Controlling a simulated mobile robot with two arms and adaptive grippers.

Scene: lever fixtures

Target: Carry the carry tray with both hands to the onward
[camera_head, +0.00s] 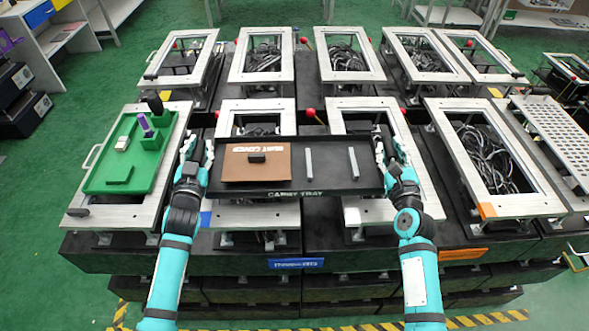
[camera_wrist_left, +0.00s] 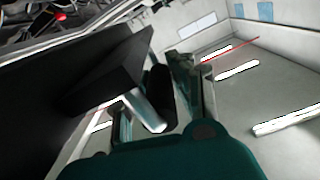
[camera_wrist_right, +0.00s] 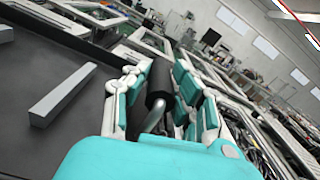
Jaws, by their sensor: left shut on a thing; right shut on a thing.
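The black carry tray (camera_head: 331,166) is level in the middle of the head view, above the metal frames. It bears a brown board (camera_head: 278,173) with a dark block on it and two grey bars (camera_head: 309,162) (camera_head: 353,162). My left gripper (camera_head: 207,152) is shut on the tray's left end; the left wrist view shows the tray's dark underside or wall (camera_wrist_left: 105,85) beside the fingers. My right gripper (camera_head: 379,148) is shut on the tray's right handle, a black grip (camera_wrist_right: 159,84) between the fingers in the right wrist view.
Metal frames on dark plinths stand in two rows, several with cables inside. A green board (camera_head: 105,178) with a purple item lies at left. A blue label (camera_head: 296,263) and an orange label (camera_head: 463,254) are on the front plinths. A perforated plate (camera_head: 556,128) is at right.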

